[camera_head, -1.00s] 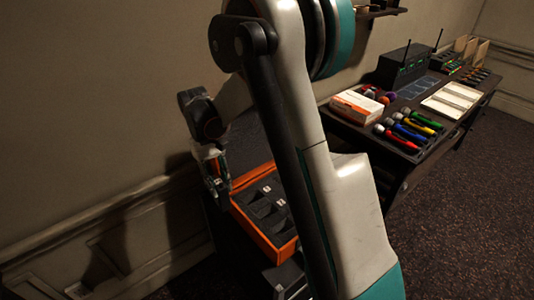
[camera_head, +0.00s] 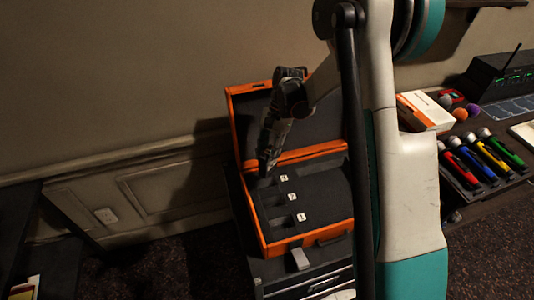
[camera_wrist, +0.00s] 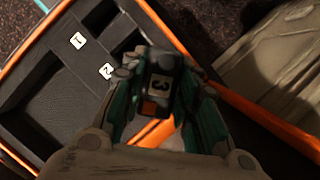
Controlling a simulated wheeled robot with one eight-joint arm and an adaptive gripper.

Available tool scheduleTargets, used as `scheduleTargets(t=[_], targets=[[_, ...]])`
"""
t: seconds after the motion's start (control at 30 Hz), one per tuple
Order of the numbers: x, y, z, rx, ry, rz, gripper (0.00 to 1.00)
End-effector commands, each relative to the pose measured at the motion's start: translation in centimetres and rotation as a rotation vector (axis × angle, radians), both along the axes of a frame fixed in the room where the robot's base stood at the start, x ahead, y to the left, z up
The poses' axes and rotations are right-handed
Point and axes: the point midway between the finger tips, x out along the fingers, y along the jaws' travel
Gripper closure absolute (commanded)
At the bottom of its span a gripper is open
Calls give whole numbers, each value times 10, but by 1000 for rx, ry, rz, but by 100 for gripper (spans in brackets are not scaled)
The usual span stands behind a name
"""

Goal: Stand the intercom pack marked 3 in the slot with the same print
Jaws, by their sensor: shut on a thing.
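In the head view my gripper (camera_head: 266,168) points down at the far left part of the open orange case (camera_head: 342,226). The case has black foam with a row of slots beside small white labels. In the wrist view the label 1 (camera_wrist: 77,41) and the label 2 (camera_wrist: 107,71) show; my gripper covers the area beyond them. I cannot tell whether the pack is inside the slot.
The raised case lid (camera_head: 240,118) stands behind my gripper, close to the wall. The case rests on a dark drawer unit (camera_head: 318,282). To the right, a desk holds coloured microphones (camera_head: 480,158), a white and orange box (camera_head: 426,110) and a black receiver (camera_head: 505,78).

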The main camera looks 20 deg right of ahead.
Motion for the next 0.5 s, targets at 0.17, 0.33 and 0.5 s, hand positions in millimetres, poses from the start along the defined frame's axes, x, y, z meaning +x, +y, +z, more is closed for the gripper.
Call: scheduleTargets(t=[0.17,0.33,0.5], targets=[[12,-1,-16,1,-1,-315,100],[20,-2,-25,0,1,-526,100],[24,-2,-28,0,1,-618,100]])
